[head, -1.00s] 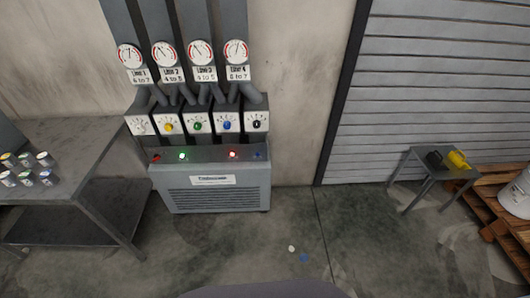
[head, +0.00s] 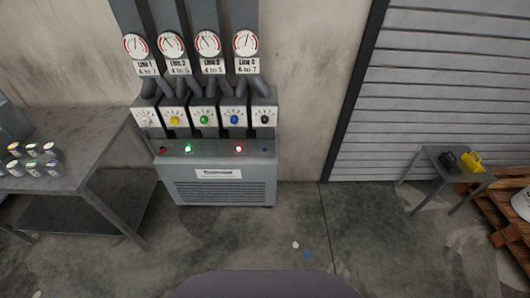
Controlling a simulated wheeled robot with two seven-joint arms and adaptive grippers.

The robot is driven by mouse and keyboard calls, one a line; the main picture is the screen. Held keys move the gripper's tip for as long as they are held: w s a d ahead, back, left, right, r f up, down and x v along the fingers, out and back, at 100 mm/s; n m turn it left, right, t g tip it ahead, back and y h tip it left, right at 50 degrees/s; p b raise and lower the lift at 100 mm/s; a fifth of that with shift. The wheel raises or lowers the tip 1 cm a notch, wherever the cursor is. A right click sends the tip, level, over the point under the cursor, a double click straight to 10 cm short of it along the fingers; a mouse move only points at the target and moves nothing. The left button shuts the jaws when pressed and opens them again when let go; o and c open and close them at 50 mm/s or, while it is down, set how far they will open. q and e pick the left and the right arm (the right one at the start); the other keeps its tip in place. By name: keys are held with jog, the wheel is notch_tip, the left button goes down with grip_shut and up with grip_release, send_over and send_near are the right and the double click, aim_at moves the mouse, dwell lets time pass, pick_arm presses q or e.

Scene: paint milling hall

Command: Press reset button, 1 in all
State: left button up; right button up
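The grey machine cabinet (head: 225,190) stands against the wall left of centre. Its sloped top carries a row of small round buttons or lamps: a dark red one (head: 162,150) at the left, a lit green one (head: 187,149), a lit red one (head: 238,149) and a small blue one (head: 265,149) at the right. No label is readable beside them, so I cannot tell which is the reset button. Above them are several dial knobs in white, yellow, green, blue and black. Neither of my grippers is in view.
Gauges (head: 208,43) on pipes stand above the cabinet. A metal table (head: 70,140) with small paint cans (head: 32,150) is at left. A small stool (head: 443,162) with black and yellow items and a wooden pallet (head: 500,222) are at right. The floor before the cabinet is open.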

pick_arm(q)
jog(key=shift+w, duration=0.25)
